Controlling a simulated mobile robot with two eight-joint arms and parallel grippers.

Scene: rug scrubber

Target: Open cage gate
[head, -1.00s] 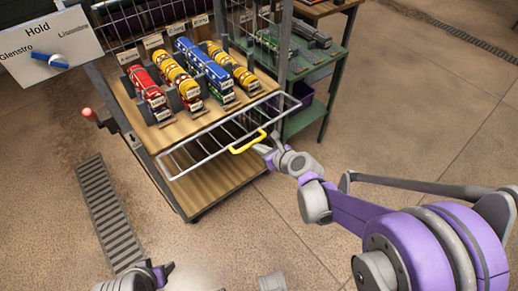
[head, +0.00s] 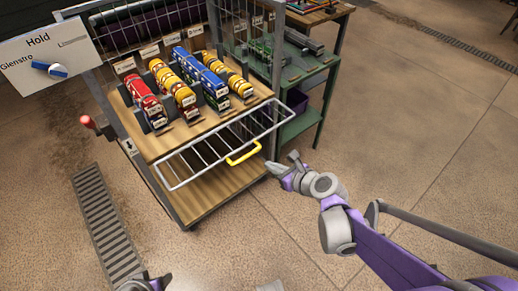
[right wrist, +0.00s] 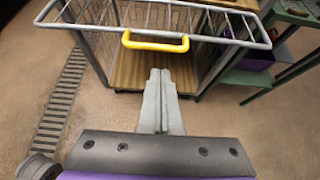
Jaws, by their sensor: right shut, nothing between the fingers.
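The cage gate (head: 200,160) is a pale wire grid at the front of the cart, tilted outward from the shelf edge. Its yellow handle (head: 244,153) is on the outer bar. The handle also shows in the right wrist view (right wrist: 155,46), above the fingertips. My right gripper (head: 272,167) is to the right of the handle and apart from it. In the right wrist view its fingers (right wrist: 160,73) are together with nothing between them. My left gripper (head: 150,284) shows only partly at the bottom edge, and its jaws cannot be made out.
Several red, yellow and blue rolls (head: 190,82) lie on the upper wooden shelf behind the gate. A sign with a blue knob (head: 49,69) and a red-tipped lever (head: 88,121) are at the left. A green table (head: 300,75) stands right of the cart. The right floor is open.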

